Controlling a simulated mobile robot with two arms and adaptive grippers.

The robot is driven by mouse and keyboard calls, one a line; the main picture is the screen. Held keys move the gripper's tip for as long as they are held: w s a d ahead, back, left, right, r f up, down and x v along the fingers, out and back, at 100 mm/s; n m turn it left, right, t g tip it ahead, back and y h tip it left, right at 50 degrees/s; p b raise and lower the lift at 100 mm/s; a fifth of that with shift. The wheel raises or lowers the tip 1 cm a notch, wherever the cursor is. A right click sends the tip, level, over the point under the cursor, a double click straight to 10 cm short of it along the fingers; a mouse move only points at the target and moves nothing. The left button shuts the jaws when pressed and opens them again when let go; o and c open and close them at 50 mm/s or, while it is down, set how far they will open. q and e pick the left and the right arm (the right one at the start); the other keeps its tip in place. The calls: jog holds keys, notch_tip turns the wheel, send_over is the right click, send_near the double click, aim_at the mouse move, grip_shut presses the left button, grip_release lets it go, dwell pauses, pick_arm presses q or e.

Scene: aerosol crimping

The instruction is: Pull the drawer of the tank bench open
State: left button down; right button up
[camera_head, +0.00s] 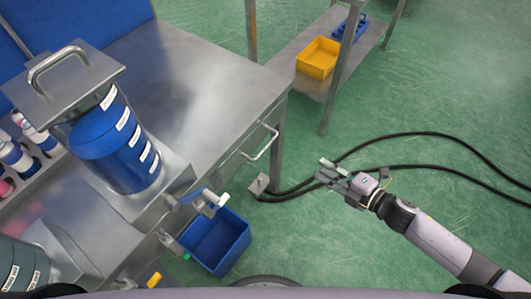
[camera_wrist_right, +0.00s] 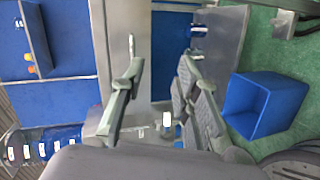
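The tank bench (camera_head: 190,95) is a grey metal bench on the left in the head view. A clear tank of blue liquid (camera_head: 115,145) stands at its near end. The drawer's bar handle (camera_head: 263,144) is on the bench's right-hand face, near the far corner. The drawer looks closed, its front seen at a steep angle. My right gripper (camera_head: 328,174) is right of the handle, clear of it and touching nothing. In the right wrist view its two fingers (camera_wrist_right: 160,82) are spread apart with nothing held, facing the bench. My left gripper is not in view.
A blue bin (camera_head: 237,240) stands on the floor beside the bench, below a valve. Black hoses (camera_head: 430,135) lie across the green floor behind my right gripper. A shelf with a yellow tray (camera_head: 318,58) stands farther back. Floor between gripper and handle is mostly open.

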aim_at(266, 147)
jog(key=s+a+r+n+g+y, duration=0.2)
jog(key=a+r+n, duration=0.2)
jog(key=x, duration=1.6)
jog(key=shift+w+a+r, duration=0.1)
jog(key=shift+w+r, duration=0.1)
jog(key=shift+w, duration=0.2)
grip_shut()
